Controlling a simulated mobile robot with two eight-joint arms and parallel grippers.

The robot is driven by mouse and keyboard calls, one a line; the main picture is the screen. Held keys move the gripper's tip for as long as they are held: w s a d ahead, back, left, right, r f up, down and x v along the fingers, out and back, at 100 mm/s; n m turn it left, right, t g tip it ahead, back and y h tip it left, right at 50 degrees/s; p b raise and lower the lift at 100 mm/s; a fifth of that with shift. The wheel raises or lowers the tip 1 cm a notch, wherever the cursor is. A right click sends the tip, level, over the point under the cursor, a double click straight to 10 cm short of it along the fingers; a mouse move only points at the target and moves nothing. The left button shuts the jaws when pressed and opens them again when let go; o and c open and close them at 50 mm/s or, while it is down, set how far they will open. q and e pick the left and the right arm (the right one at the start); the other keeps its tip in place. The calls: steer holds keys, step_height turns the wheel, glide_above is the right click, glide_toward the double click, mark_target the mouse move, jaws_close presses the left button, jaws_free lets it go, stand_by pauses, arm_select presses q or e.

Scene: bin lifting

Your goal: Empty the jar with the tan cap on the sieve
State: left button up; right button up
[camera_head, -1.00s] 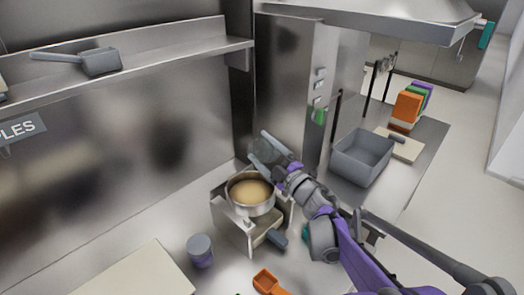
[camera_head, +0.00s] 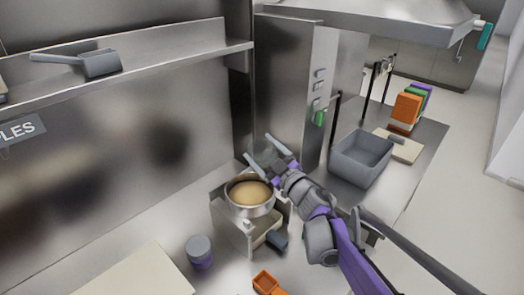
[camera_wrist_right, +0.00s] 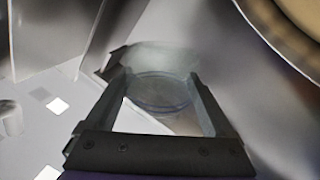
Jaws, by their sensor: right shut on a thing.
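My right gripper (camera_head: 272,151) is shut on a clear, see-through jar (camera_wrist_right: 160,92), whose round end shows between the fingers in the right wrist view. No tan cap shows on it, and I cannot tell what is inside. The gripper is above and just right of the round metal sieve (camera_head: 249,211), which has a tan surface inside and sits on a metal stand (camera_head: 231,226). The sieve's rim also shows at the top right of the right wrist view (camera_wrist_right: 262,35). My left gripper is not in view.
A grey-lidded purple jar (camera_head: 200,251) stands on the counter left of the stand. An orange container (camera_head: 266,282) is at the front. A grey bin (camera_head: 361,158) stands on the right counter. A steel wall and upright panel (camera_head: 290,95) rise close behind the gripper.

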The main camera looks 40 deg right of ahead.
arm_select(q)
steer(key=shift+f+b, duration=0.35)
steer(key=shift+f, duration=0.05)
arm_select(e)
steer(key=m, duration=0.3)
steer(key=shift+a+f+g, duration=0.3)
steer(key=shift+a+f, duration=0.05)
steer(key=shift+f, duration=0.05)
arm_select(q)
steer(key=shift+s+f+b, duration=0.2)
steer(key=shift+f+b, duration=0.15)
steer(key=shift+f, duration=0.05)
arm_select(e)
steer(key=m, duration=0.3)
steer(key=shift+a+f+m+g+h, duration=0.25)
steer(key=shift+a+m+g+h, duration=0.05)
steer(key=shift+g, duration=0.1)
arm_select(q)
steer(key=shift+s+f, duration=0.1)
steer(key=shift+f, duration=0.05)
